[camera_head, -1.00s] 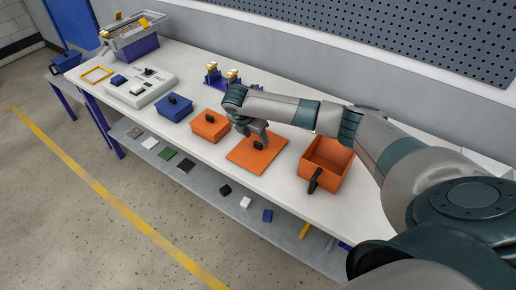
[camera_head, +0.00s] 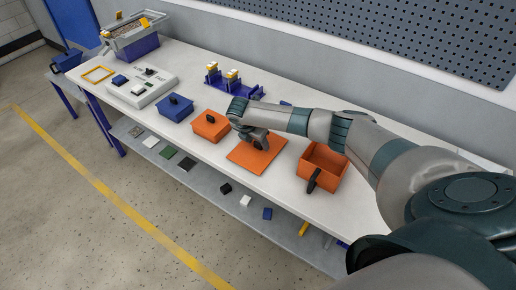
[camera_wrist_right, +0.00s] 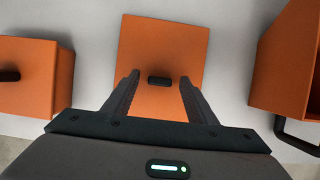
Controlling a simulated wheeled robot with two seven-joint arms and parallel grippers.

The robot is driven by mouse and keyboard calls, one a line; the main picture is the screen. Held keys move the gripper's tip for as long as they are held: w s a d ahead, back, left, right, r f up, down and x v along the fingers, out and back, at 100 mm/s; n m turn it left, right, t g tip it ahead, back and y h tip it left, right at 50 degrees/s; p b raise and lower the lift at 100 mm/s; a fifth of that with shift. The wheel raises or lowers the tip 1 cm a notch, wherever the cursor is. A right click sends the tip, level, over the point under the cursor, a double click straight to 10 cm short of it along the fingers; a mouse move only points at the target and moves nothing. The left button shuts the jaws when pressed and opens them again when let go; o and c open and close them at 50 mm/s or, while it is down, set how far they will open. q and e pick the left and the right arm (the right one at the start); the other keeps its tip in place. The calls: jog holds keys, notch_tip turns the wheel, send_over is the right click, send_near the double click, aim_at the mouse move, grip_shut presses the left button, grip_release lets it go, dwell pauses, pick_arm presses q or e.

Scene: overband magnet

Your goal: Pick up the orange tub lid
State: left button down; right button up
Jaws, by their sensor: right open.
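The orange tub lid (camera_head: 251,158) lies flat on the white table, a square orange plate with a small black handle at its middle. It also shows in the right wrist view (camera_wrist_right: 163,50), with its black handle (camera_wrist_right: 159,81) between my fingers. My right gripper (camera_wrist_right: 157,84) is open over the lid, one finger on each side of the handle; I cannot tell how high it is above it. In the head view the right gripper (camera_head: 259,143) partly covers the handle. My left gripper is not in view.
An open orange tub (camera_head: 325,168) with a black handle stands right of the lid. A closed orange box (camera_head: 211,125) stands to its left, and a blue box (camera_head: 174,108) beyond. A purple rack (camera_head: 232,83) is at the back. A lower shelf (camera_head: 210,177) holds small blocks.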

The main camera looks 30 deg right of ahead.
aim_at(256, 149)
dwell(0.3)
jog(key=c, duration=1.2)
notch_tip(256, 149, up, 10)
jog(key=b, duration=0.3)
jog(key=shift+a, duration=0.15)
